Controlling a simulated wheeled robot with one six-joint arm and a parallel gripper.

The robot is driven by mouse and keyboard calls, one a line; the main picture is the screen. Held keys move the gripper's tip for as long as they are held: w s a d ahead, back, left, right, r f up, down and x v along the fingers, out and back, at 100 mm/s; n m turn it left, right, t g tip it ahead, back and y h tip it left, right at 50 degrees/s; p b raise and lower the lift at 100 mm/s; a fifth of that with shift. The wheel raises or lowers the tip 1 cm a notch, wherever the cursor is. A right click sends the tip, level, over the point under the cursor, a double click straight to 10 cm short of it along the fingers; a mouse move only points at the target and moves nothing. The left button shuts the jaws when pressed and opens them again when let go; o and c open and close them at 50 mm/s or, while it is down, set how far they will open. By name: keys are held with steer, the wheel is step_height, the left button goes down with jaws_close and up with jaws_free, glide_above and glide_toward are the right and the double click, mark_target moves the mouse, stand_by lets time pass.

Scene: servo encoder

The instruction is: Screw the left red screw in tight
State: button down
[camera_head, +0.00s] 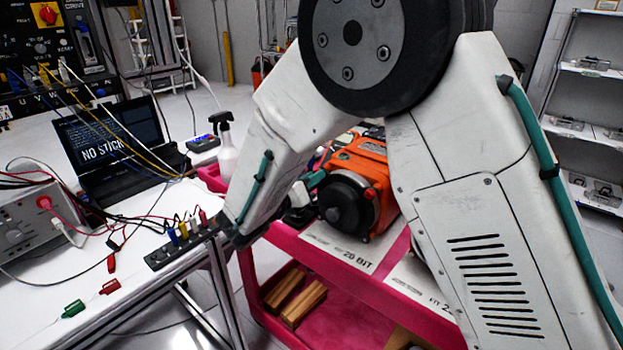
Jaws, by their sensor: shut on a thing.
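The orange motor (362,160) lies on the cart with its round black end (345,205) facing left and toward me. My forearm comes down from the upper right and covers the space left of this end. Dark parts that look like my gripper (300,212) show just right of my forearm, close beside the black end. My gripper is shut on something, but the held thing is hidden. I cannot make out the left red screw or any other screw on the motor. Whether my gripper touches the motor is hidden too.
The pink cart (262,262) has wooden blocks (295,303) on its lower shelf. The white table (40,262) holds a black terminal strip (163,257) with coloured plugs, loose leads, a laptop (105,145) and a power supply (35,225). A spray bottle (227,160) stands behind my forearm.

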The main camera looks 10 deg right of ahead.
steer(key=shift+n, duration=13.2)
steer(key=c, duration=1.3)
jaws_free()
